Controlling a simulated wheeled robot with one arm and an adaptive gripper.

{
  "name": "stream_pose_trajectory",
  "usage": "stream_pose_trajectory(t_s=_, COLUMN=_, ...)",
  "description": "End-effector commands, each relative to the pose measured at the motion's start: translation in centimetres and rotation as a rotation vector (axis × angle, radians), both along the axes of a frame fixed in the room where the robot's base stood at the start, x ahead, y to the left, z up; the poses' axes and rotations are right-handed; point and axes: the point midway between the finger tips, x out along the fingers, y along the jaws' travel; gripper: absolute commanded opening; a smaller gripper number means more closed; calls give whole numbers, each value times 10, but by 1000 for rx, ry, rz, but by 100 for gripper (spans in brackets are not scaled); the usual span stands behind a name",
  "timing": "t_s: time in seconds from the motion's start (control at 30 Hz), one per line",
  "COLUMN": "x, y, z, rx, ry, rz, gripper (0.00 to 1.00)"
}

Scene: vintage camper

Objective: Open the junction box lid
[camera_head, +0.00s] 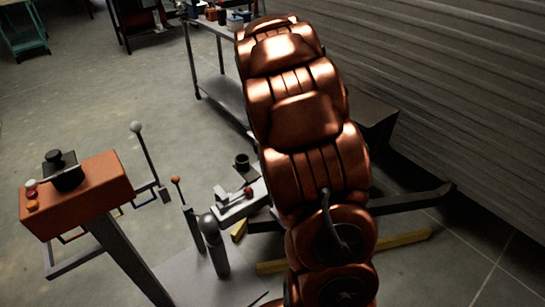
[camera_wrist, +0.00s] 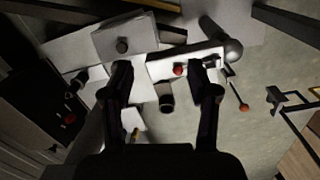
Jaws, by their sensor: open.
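I cannot tell for sure which thing is the junction box. In the wrist view, a pale grey block (camera_wrist: 108,40) with a dark round knob (camera_wrist: 122,46) lies beyond my left finger. A pale bar with a red button (camera_wrist: 180,70) runs to its right, partly behind my right finger. The red button also shows in the head view (camera_head: 249,191), just left of my arm. My gripper (camera_wrist: 161,78) is open, with its fingers apart and nothing seen between the tips. It is hidden in the head view. No lid is clearly visible.
An orange control box (camera_head: 80,193) with buttons stands on a post at left. A ball-topped post (camera_head: 209,228) and a red-tipped lever (camera_head: 176,181) stand near the pale bar. A dark cylinder (camera_head: 242,161) is behind it. A corrugated wall (camera_head: 450,80) bounds the right.

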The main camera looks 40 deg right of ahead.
Motion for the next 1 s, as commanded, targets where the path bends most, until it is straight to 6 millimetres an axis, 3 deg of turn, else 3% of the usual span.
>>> stream_pose_trajectory(t_s=0.23, x=-9, y=17, z=19, rx=0, ry=4, rz=4, gripper=60)
stream_pose_trajectory(t_s=0.67, x=-12, y=21, z=22, rx=1, ry=6, rz=4, gripper=58)
stream_pose_trajectory(t_s=0.87, x=-17, y=32, z=36, rx=1, ry=7, rz=10, gripper=38)
stream_pose_trajectory(t_s=1.0, x=-36, y=61, z=67, rx=9, ry=13, rz=19, gripper=23)
